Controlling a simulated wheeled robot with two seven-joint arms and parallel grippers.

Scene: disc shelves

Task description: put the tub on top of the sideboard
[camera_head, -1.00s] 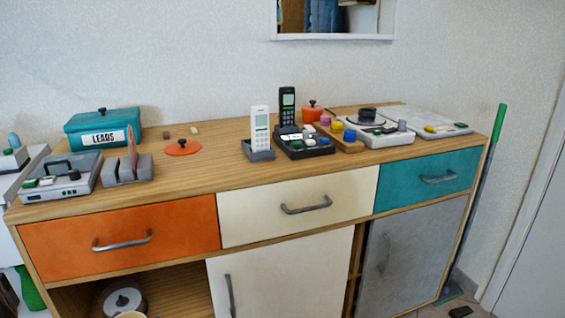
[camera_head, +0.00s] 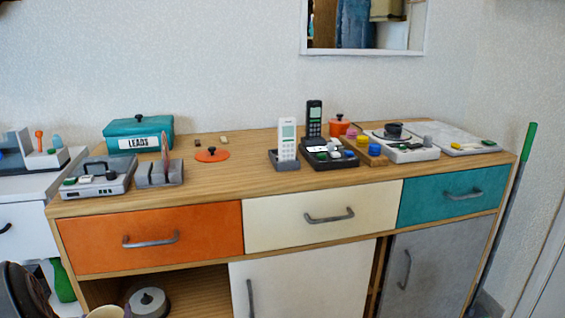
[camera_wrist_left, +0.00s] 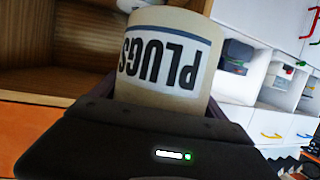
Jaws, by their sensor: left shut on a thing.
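The tub (camera_wrist_left: 165,62) is cream with a dark band and a white label reading PLUGS, upside down in the left wrist view. My left gripper (camera_wrist_left: 160,100) is shut on it. In the head view a cream edge (camera_head: 107,313), probably the tub, shows at the bottom left, in front of the sideboard and below its top. The sideboard (camera_head: 240,178) has a wooden top, orange, cream and teal drawers, and an open compartment at lower left. My right gripper is not in view.
On the top stand a teal LEADS box (camera_head: 138,134), a grey device (camera_head: 98,178), a slotted holder (camera_head: 158,174), an orange lid (camera_head: 212,155) and two phones with trays. Bare wood lies along the front middle. A grey round-lidded pot (camera_head: 149,302) sits in the open compartment.

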